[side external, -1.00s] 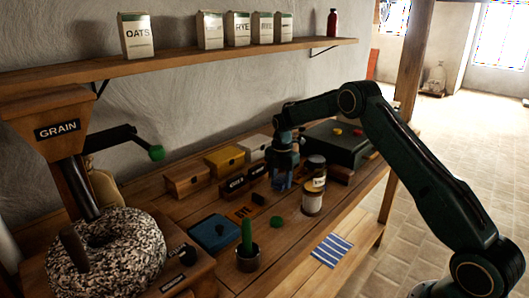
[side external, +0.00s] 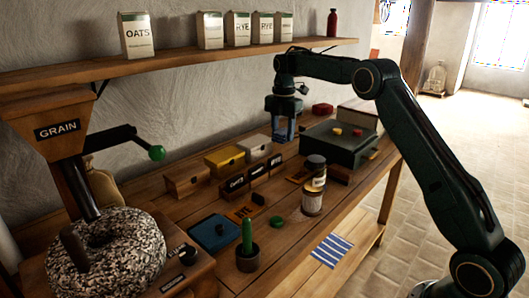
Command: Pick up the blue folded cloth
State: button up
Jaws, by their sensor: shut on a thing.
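My gripper (side external: 284,138) is raised above the back of the workbench, pointing down, behind the row of small boxes. It is shut on a blue thing (side external: 284,129), which looks like the blue folded cloth. The cloth shows only as a small blue patch between the dark fingers, and the rest of it is hidden. It appears clear of the bench top.
A dark green flat-topped unit (side external: 338,146) stands right of the gripper, with jars (side external: 313,198) in front. Wooden, yellow (side external: 224,160) and white boxes line the wall side. A shelf (side external: 180,62) hangs above.

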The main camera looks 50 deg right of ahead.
jog(key=shift+r, duration=0.4)
jog(key=shift+a, duration=0.15)
dwell(0.4)
